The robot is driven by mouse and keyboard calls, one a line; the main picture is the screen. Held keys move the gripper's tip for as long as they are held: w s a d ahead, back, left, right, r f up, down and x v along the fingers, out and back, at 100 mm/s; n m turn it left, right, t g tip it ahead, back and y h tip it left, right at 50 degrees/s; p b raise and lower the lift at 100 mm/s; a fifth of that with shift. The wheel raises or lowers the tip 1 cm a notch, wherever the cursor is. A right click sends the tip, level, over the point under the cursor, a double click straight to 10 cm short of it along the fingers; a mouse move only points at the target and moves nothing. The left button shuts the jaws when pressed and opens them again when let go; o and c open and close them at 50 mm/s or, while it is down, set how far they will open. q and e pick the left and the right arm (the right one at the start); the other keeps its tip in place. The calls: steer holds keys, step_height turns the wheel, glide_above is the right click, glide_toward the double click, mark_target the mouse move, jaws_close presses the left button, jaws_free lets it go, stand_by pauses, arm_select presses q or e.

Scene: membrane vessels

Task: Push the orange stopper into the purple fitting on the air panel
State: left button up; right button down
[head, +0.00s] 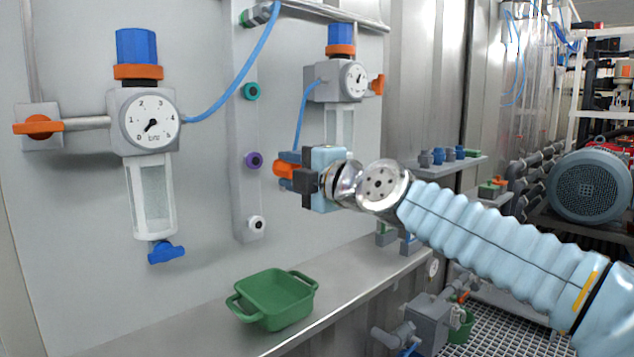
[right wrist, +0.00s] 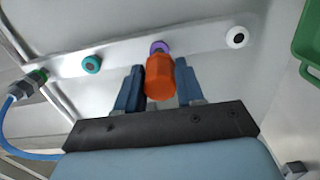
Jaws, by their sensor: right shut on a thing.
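The purple fitting (head: 254,160) is on a vertical grey strip of the air panel (head: 215,200), between a teal fitting above and a white one below. My right gripper (head: 287,172) is shut on the orange stopper (head: 284,169) and holds it to the right of the purple fitting, apart from it in the head view. In the right wrist view the orange stopper (right wrist: 159,77) sits between the two blue fingers, and the purple fitting (right wrist: 159,47) shows just beyond its far end, partly hidden. My left gripper is not in view.
The teal fitting (head: 250,91) and white fitting (head: 257,223) share the strip. A green tray (head: 272,299) stands on the ledge below. Gauge units (head: 150,120) (head: 340,80) with blue hoses flank the strip; the right one is close behind my gripper.

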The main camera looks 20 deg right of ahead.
mark_target(256, 160)
steer(key=shift+s+a+r+n+y, duration=0.2)
steer(key=shift+a+n+y, duration=0.1)
steer(key=shift+w, duration=0.1)
steer(key=shift+p+x, duration=0.7)
steer(key=shift+x, duration=0.45)
steer(key=shift+p+x, duration=0.65)
steer(key=shift+x, duration=0.85)
steer(key=shift+w+a, duration=0.1)
steer(key=shift+w, duration=0.05)
steer(key=shift+f+b, duration=0.1)
steer(key=shift+b, duration=0.45)
steer(key=shift+w+a, duration=0.2)
steer(key=shift+w, duration=0.3)
stand_by(0.5)
